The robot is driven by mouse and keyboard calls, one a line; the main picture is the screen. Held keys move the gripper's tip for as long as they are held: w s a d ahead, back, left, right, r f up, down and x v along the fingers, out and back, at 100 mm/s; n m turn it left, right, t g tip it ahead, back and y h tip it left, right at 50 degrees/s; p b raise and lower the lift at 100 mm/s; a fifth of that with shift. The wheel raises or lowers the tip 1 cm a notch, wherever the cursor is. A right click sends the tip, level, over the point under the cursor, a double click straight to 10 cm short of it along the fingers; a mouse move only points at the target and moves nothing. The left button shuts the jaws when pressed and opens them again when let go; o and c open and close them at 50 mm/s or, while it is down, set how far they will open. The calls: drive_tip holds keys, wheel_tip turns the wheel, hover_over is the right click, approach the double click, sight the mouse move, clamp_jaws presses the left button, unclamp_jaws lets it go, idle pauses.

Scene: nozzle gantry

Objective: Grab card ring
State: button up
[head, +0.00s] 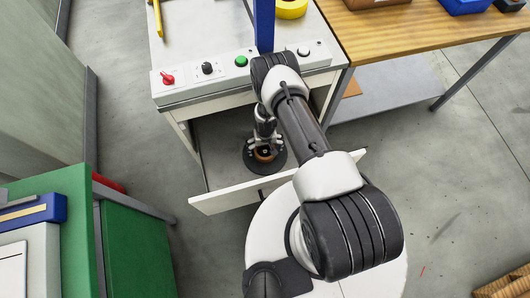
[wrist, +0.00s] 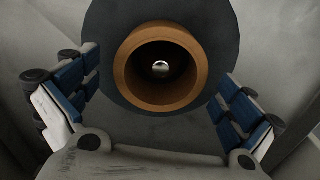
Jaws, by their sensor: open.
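A brown card ring (head: 265,156) sits on a round dark disc (head: 279,164) inside the open drawer. In the wrist view the card ring (wrist: 160,105) is near the middle, on the dark disc (wrist: 102,30), with a small shiny round thing (wrist: 160,68) inside its bore. My gripper (head: 265,143) points down into the drawer over the ring. In the wrist view my gripper (wrist: 158,78) is open, its blue-padded fingers left and right of the ring, with gaps showing. I cannot tell how far the fingertips are above the disc.
A white cabinet top with a switch panel (head: 222,72) and a blue post (head: 264,25) stands behind the drawer. A wooden table (head: 415,22) is at the right, a green cabinet (head: 130,235) at the left.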

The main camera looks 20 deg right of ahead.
drive_tip(key=shift+f, duration=0.85)
drive_tip(key=shift+r, duration=0.1)
drive_tip(key=c, duration=1)
